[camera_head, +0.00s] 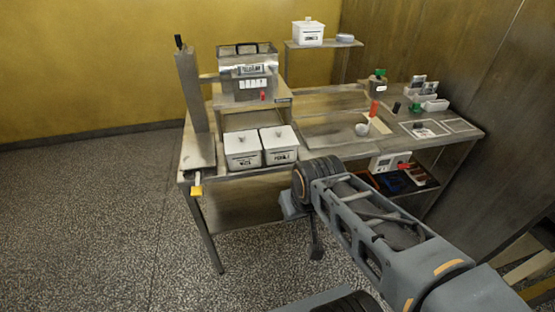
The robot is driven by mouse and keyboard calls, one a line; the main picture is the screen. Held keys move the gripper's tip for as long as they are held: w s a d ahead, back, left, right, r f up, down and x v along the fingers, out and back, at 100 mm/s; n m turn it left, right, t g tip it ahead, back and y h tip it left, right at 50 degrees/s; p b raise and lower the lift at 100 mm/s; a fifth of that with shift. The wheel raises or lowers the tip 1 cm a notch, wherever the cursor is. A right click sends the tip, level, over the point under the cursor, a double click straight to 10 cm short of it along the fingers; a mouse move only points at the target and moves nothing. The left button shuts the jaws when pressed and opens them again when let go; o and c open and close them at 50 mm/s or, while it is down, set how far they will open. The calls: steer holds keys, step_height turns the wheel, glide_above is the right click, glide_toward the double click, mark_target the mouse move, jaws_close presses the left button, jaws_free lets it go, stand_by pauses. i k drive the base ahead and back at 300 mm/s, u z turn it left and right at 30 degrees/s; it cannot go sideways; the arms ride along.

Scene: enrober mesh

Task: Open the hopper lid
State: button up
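The hopper appears to be the grey metal box (234,88) on the raised stand at the back left of the bench. It has label plates and a small red part on its front. A black bar-like handle (246,48) shows at its top, where the lid seems to lie flat; the lid's exact edges are too small to make out. My gripper (317,252) hangs low in front of the bench, below the worktop's front edge and well away from the hopper. Its fingers are too small and dark to tell open from shut. I see nothing held.
Two white lidded boxes (243,150) stand in front of the hopper stand. A tall grey column (194,110) rises at the bench's left end. Small items, including a red cylinder (374,108), lie on the right. A back shelf (325,43) holds a white box. Floor on the left is clear.

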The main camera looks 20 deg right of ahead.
mark_target(245, 44)
steer(key=u, duration=0.15)
steer(key=i, duration=1.1)
steer(key=z, duration=0.3)
